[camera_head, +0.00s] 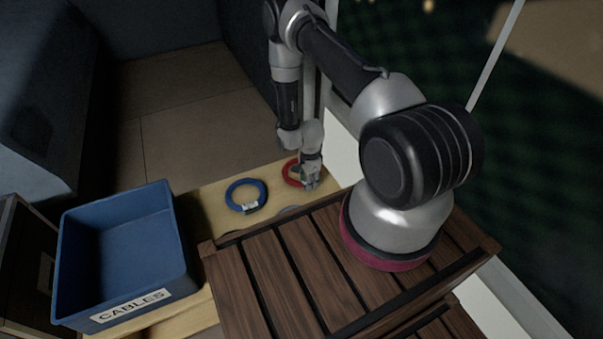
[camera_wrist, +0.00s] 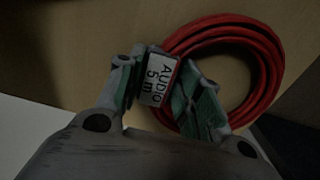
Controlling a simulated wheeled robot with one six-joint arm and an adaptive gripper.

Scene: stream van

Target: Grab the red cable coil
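The red cable coil (camera_wrist: 268,62) fills the upper right of the wrist view, with a white label (camera_wrist: 158,80) reading "AUDIO 5 m". In the head view the red coil (camera_head: 289,173) lies at the yellow-topped surface, partly hidden behind my gripper (camera_head: 311,180). In the wrist view my gripper (camera_wrist: 165,82) is partly closed, with its green-padded fingers on either side of the labelled part of the ring. Both fingers appear to touch it, so it looks shut on the coil. No clear gap shows under the coil.
A blue cable coil (camera_head: 246,196) lies left of the red one on the yellowish surface (camera_head: 211,203). A blue bin (camera_head: 180,245) labelled "CABLES" stands further left. A dark slatted wooden crate (camera_head: 262,284) is in front of the coils. Open floor lies behind.

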